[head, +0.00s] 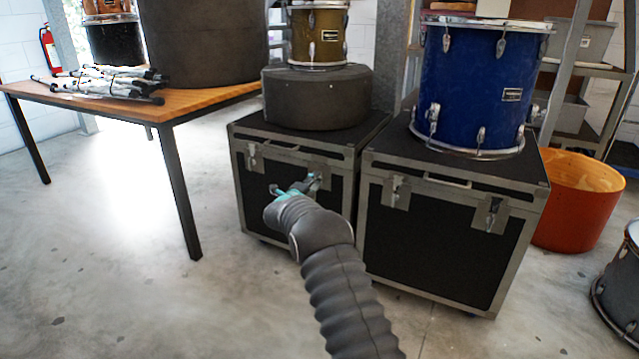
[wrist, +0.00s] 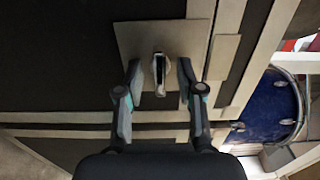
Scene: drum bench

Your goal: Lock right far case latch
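The far case (head: 240,190) is the black, metal-edged case on the left in the head view. Its right latch (head: 316,176) is on its front face, partly hidden behind my gripper. In the wrist view the latch plate (wrist: 205,35) is a pale metal rectangle, with a small bright upright latch handle (wrist: 158,75) standing out from it. My gripper (head: 300,183) is at this latch. In the wrist view its fingers (wrist: 159,85) are open, one on each side of the handle, with a gap on both sides. Whether the latch is locked cannot be told.
A second black case (head: 440,240) stands close on the right, with a blue drum (head: 470,85) on top. A round dark case (head: 317,97) and a drum sit on the far case. A wooden table (head: 190,105) is at left. The floor at front left is clear.

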